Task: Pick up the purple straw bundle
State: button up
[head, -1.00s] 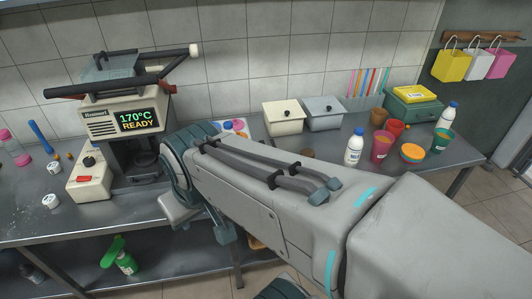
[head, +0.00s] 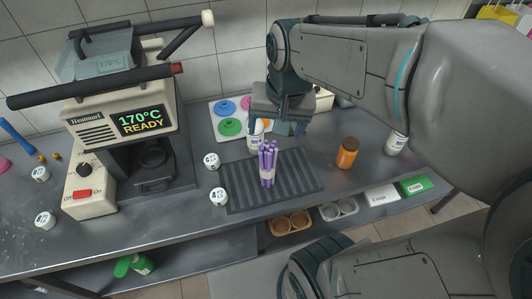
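The purple straw bundle (head: 267,163) stands upright on a dark ribbed mat (head: 298,175), with a pale band around its lower part. My gripper (head: 279,128) is above and slightly behind the bundle in the picture, pointing down. Its two fingers are spread apart, with nothing seen held between them. I cannot tell from this view how far the fingertips are from the straw tops.
A white container (head: 256,143) stands behind the bundle. Small white jars (head: 219,197) sit left of the mat, and an orange jar (head: 347,153) stands right of it. A press (head: 120,115) reading 170°C READY is at left. A tray of coloured discs (head: 229,127) lies behind.

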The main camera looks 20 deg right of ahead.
jog(key=w+f+m+g, duration=0.2)
jog(key=w+f+m, duration=0.1)
jog(key=w+m, duration=0.4)
send_over(268, 146)
jog(key=shift+n+h, duration=0.3)
jog(key=f, duration=0.8)
jog(key=shift+s+a+f, duration=0.2)
jog(key=shift+a+f, duration=0.15)
jog(key=shift+w+d+f, duration=0.1)
jog(key=shift+d+f, duration=0.05)
jog(key=shift+f, duration=1.3)
jog(key=shift+w+d+f, duration=0.1)
jog(key=shift+f, duration=1.3)
jog(key=c, duration=1.3)
